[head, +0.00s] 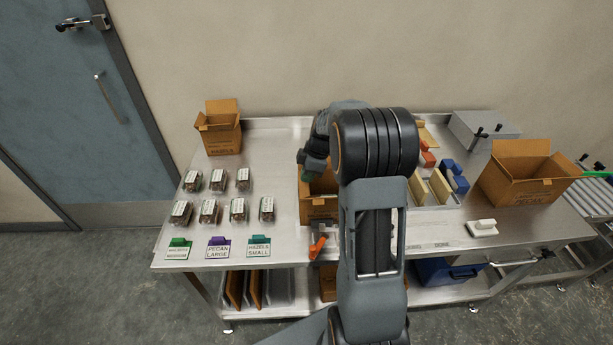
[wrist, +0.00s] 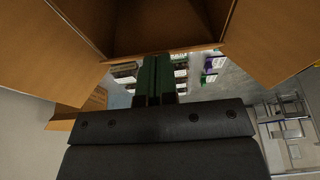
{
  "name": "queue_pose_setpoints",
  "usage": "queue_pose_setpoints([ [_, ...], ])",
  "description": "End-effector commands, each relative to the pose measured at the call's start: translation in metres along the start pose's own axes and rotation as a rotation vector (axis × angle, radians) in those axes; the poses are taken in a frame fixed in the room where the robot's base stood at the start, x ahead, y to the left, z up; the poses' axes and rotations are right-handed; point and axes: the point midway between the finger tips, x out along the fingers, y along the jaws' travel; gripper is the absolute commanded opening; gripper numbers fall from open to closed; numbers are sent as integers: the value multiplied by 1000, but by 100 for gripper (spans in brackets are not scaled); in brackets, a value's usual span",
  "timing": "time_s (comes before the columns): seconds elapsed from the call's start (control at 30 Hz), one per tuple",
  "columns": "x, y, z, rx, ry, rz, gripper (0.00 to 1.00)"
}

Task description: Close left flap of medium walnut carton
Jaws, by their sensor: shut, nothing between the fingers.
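The medium walnut carton (head: 318,208) stands in the middle of the steel table, partly hidden behind my arm in the head view. Its label is not readable. My gripper (head: 307,175) is shut and empty at the carton's upper left side. In the wrist view, the green fingertips (wrist: 156,72) are together, close to the carton's open mouth. A brown panel (wrist: 60,55) slopes outward on the left of that view and another flap (wrist: 262,45) on the right. The dark carton interior (wrist: 155,25) shows between them. I cannot tell whether the fingers touch the cardboard.
A small hazelnut carton (head: 219,135) stands at the back left, and a large pecan carton (head: 520,180) at the right. Several clamshell trays (head: 209,210) and label cards (head: 217,247) lie left of the middle carton. An orange-handled tool (head: 317,247) lies at the front edge.

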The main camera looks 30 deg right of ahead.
Motion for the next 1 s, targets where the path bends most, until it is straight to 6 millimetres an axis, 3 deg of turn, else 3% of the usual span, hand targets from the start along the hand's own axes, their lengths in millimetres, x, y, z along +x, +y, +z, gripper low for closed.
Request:
queue_pose_setpoints([
  [0.57,6,0,8,2,120,3,0],
  [1.0,15,0,21,2,373,4,0],
])
